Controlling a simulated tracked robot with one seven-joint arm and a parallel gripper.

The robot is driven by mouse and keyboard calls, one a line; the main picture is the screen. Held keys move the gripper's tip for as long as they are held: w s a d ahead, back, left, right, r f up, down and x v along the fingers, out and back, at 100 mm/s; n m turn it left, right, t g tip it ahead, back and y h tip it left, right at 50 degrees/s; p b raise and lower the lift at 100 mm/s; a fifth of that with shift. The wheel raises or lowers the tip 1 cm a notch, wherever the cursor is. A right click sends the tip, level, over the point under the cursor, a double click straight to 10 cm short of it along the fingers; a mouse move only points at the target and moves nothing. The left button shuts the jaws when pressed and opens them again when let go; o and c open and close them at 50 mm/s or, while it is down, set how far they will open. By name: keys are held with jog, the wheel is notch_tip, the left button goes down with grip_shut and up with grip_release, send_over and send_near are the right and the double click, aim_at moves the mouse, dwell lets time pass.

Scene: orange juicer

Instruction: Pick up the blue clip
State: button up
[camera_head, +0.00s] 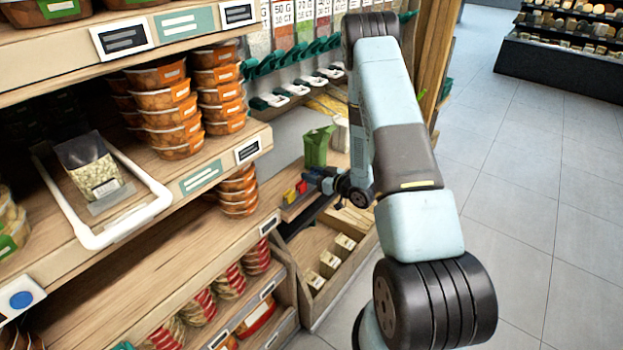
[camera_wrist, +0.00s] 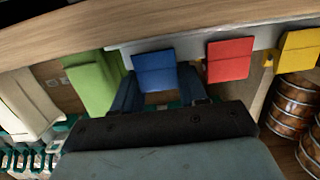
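The blue clip (camera_wrist: 155,70) shows in the wrist view as a flat blue piece at the edge of a pale ledge. My gripper (camera_wrist: 161,92) is just in front of it, with its two dark fingers apart and a gap showing between them. The clip lies beyond this gap, roughly between the fingers; I cannot tell whether they touch it. In the head view my gripper (camera_head: 318,179) is at the small ledge, and I cannot clearly make out the blue clip there.
A red clip (camera_wrist: 230,58) and a yellow clip (camera_wrist: 298,50) sit to the right on the same ledge. A green bag (camera_wrist: 93,82) stands close on the left; it also shows in the head view (camera_head: 318,147). Stacked tubs (camera_head: 165,110) fill the shelf at left.

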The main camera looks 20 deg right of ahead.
jog(key=c, duration=0.4)
jog(key=shift+o, duration=0.2)
jog(key=shift+r, duration=0.15)
